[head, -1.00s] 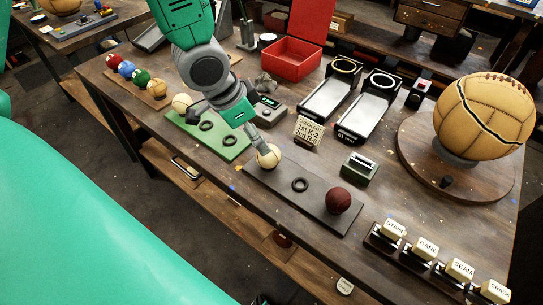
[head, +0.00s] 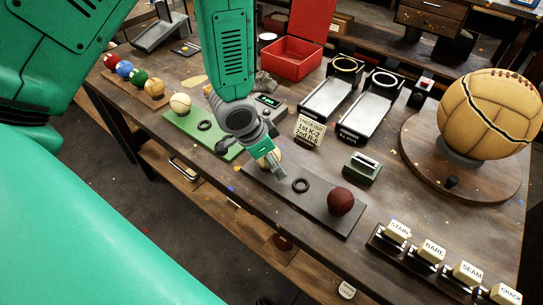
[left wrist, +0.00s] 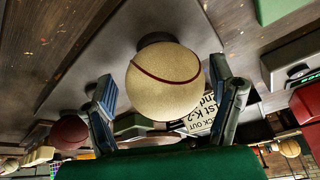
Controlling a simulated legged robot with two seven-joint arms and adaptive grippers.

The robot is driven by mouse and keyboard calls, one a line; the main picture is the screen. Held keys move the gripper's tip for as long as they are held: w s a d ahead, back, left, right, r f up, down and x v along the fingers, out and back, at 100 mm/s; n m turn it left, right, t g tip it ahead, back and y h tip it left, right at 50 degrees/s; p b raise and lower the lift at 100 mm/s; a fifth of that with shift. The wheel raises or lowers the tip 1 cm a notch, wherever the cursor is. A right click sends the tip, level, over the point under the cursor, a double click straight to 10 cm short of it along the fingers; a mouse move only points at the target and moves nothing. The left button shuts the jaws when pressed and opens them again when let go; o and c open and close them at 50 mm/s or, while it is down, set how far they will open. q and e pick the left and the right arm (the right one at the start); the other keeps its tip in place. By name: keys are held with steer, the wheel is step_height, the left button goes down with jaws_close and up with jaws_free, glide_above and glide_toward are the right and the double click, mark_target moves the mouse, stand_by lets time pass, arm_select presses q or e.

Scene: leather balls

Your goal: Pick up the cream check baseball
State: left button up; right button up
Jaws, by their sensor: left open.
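A cream baseball with a dark red seam line (left wrist: 165,85) sits on a dark ring on the black mat (head: 318,207). My left gripper (head: 272,165) is at this ball and hides most of it in the head view. In the left wrist view the gripper's two fingers (left wrist: 164,78) are open, one on each side of the ball. A gap shows on the left side; contact on the right side is hard to tell. Another cream ball (head: 180,103) rests on the green mat (head: 216,144). My right gripper is not in view.
An empty ring (head: 300,185) and a dark red ball (head: 341,201) are on the same mat. A small sign (head: 310,132) and a green box (head: 362,168) stand behind it. Several coloured balls are at far left; a large ball (head: 487,113) is at right.

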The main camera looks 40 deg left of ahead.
arm_select(q)
steer(key=shift+s+a, duration=0.1)
steer(key=shift+a, duration=0.35)
steer(key=shift+c, duration=0.8)
steer(key=shift+a+f, duration=0.1)
steer(key=shift+a, duration=0.15)
steer(key=c, duration=1.2)
steer(key=shift+d, duration=0.35)
steer(key=shift+d+r, duration=0.15)
steer(key=shift+r, duration=0.2)
steer(key=r, duration=0.3)
steer(key=r+p, duration=0.1)
steer(key=r, duration=0.5)
steer(key=shift+a+r+p, duration=0.1)
steer(key=shift+a+p, duration=0.25)
steer(key=shift+d+r, duration=0.15)
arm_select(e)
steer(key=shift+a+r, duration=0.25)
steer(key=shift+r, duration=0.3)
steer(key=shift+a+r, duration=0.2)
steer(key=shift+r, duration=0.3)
